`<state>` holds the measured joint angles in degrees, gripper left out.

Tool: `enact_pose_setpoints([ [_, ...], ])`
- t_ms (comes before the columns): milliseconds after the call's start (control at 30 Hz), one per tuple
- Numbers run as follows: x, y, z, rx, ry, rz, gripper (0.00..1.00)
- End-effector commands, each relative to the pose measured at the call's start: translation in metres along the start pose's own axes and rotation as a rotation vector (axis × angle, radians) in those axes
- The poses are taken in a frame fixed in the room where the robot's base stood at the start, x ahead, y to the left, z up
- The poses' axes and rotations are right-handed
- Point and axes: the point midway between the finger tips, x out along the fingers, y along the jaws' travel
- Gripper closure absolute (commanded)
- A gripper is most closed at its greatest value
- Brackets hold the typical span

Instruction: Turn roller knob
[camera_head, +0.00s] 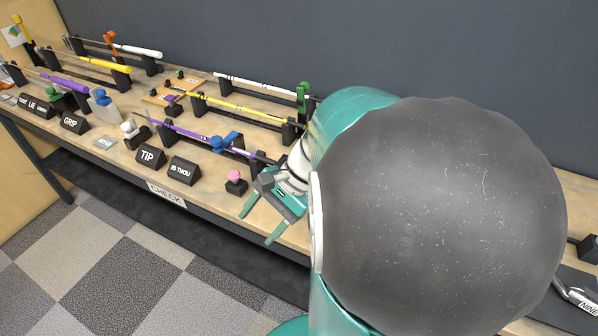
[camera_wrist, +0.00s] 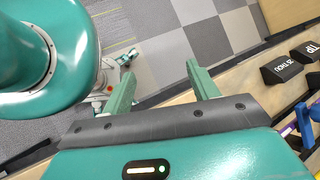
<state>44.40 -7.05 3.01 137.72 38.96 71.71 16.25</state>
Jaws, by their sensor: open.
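A small pink knob (camera_head: 235,175) sits on a black block (camera_head: 236,187) near the bench's front edge. I cannot tell for sure whether it is the roller knob. My gripper (camera_head: 262,221) is open and empty just to the right of it, with its fingers reaching out over the front edge of the bench. In the wrist view my gripper (camera_wrist: 160,72) has nothing between its two green fingers, and the floor shows beyond them. The pink knob does not show in the wrist view. A blue clamp (camera_head: 223,141) holds a purple-gripped club (camera_head: 185,132) behind the knob.
Black label blocks reading TIP (camera_head: 150,156) and THOU (camera_head: 184,171) stand left of the pink knob. Several clubs lie on black stands farther back, one by a green clamp (camera_head: 303,97). My arm hides much of the bench's right side. The floor in front (camera_head: 130,260) is clear.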

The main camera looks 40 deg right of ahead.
Motion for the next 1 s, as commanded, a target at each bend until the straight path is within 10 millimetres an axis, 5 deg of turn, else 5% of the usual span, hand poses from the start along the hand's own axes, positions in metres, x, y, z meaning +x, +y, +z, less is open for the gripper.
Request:
enact_pose_setpoints([
  [100, 0.004, -0.001, 0.026, -0.249, 0.113, 0.113, 0.41],
  [500, 0.001, -0.004, 0.062, -0.708, 0.313, 0.272, 0.41],
  [867, -0.003, -0.009, 0.078, -0.941, 0.396, 0.324, 0.41],
  [1000, 0.0, -0.006, 0.069, -0.859, 0.346, 0.306, 0.41],
])
